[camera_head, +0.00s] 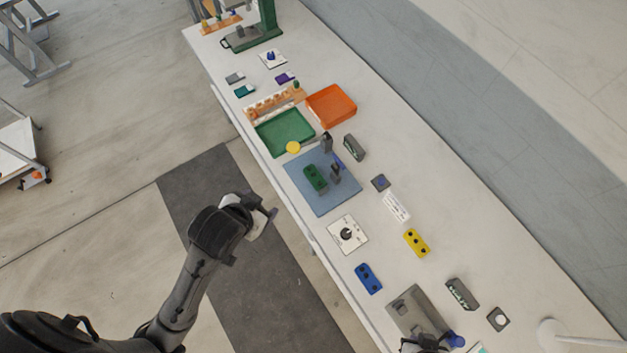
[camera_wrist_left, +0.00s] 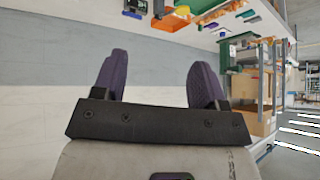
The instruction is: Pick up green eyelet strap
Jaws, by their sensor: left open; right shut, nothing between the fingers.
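The green eyelet strap (camera_head: 315,178) lies on the blue mat (camera_head: 330,202) on the long white table, beside small dark upright parts. My left gripper (camera_head: 268,212) is off the near side of the table, left of and below the mat in the head view, well apart from the strap. Its two purple fingers stand wide apart with nothing between them in the left wrist view (camera_wrist_left: 160,78). My right gripper (camera_head: 425,343) shows only in part at the bottom edge, by a grey fixture; it is shut and no strap shows in it.
A blue strap (camera_head: 368,278) and a yellow strap (camera_head: 416,243) lie nearer on the table. A white plate with a dark knob (camera_head: 348,234) sits below the mat. A green tray (camera_head: 285,135) and an orange tray (camera_head: 330,105) stand beyond it.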

